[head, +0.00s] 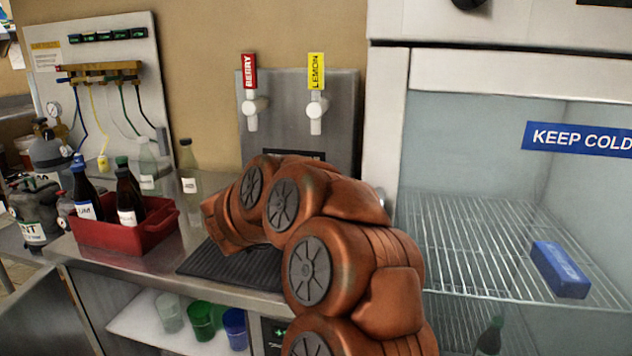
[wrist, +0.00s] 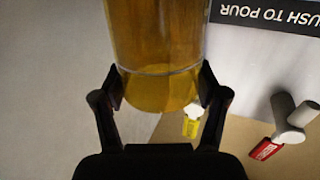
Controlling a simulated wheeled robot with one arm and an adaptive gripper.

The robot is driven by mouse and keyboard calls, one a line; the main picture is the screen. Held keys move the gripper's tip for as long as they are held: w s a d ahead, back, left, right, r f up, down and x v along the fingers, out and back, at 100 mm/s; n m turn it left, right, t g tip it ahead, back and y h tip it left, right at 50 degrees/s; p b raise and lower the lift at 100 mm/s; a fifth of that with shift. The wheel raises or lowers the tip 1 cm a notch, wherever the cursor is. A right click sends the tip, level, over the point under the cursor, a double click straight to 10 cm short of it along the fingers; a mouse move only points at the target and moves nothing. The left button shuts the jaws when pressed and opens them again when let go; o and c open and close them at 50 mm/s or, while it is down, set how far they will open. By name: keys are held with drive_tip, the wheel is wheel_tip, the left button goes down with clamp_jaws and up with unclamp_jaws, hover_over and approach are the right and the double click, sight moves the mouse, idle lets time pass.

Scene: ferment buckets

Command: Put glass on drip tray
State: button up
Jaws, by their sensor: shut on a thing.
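In the wrist view, my gripper (wrist: 160,86) is shut on an amber-coloured glass (wrist: 156,35), with one finger on each side near one end. I cannot tell whether the colour is the glass or a drink inside. In the head view, my arm hides both gripper and glass. The dark ribbed drip tray (head: 212,265) lies on the steel counter below the dispenser, its right part behind my arm. The gap between glass and tray is hidden.
The steel dispenser (head: 345,105) has a red BERRY tap (head: 249,72) and a yellow LEMON tap (head: 316,72). A red crate (head: 125,238) of bottles stands left of the tray. Coloured cups (head: 200,318) sit on a lower shelf. A cooler with wire racks (head: 480,240) is at right.

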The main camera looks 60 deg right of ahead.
drive_tip(key=w+d+f, duration=0.4)
drive_tip(key=w+d, duration=0.2)
drive_tip(key=d, duration=0.3)
drive_tip(key=shift+w+d+f+b, duration=0.25)
drive_tip(key=shift+w+d+b, duration=0.05)
drive_tip(key=shift+d+b, duration=0.1)
idle(0.4)
drive_tip(key=o, duration=1.7)
drive_tip(key=shift+f, duration=0.1)
drive_tip(key=a, duration=1.2)
drive_tip(key=shift+w, duration=0.25)
